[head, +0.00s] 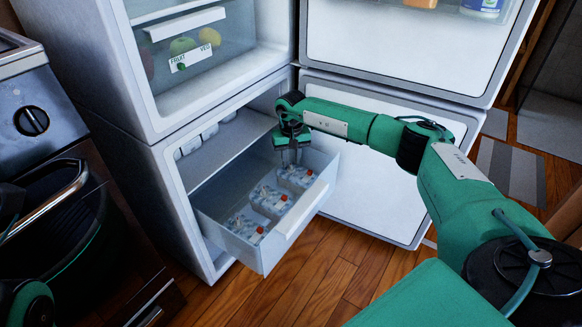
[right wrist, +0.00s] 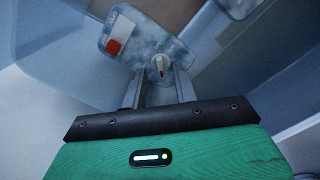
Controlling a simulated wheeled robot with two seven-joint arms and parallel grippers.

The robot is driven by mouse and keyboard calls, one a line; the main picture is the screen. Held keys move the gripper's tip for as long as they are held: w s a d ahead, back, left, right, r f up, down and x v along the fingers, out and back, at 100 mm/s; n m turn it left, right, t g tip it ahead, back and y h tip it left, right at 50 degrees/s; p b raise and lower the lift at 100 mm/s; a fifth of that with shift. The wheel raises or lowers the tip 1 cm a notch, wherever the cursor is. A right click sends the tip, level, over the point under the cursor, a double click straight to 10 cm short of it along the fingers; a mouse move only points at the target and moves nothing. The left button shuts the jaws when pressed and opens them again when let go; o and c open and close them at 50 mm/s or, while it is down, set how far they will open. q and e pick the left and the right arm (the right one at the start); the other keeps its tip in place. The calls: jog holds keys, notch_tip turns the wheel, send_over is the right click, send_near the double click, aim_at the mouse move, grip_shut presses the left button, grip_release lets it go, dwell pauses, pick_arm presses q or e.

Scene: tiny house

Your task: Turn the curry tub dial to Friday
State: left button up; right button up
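Several clear tubs with white-blue lids stand in a row in the pulled-out freezer drawer (head: 243,250). My right gripper (head: 290,161) points down over the farthest tub (head: 297,178), with its two fingers apart. A red and white label (right wrist: 115,42) is on that lid. The tub names and dial lettering are too small to read, so I cannot tell which is curry. My left gripper is not in view.
The fridge compartment above is open, with a fruit and veg drawer (head: 190,52). The lower door (head: 375,190) stands open to the right of the drawer. A stove with a black knob (head: 32,121) is at the left. Wooden floor (head: 310,275) is clear in front.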

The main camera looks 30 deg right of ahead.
jog(key=shift+f, duration=0.75)
grip_shut()
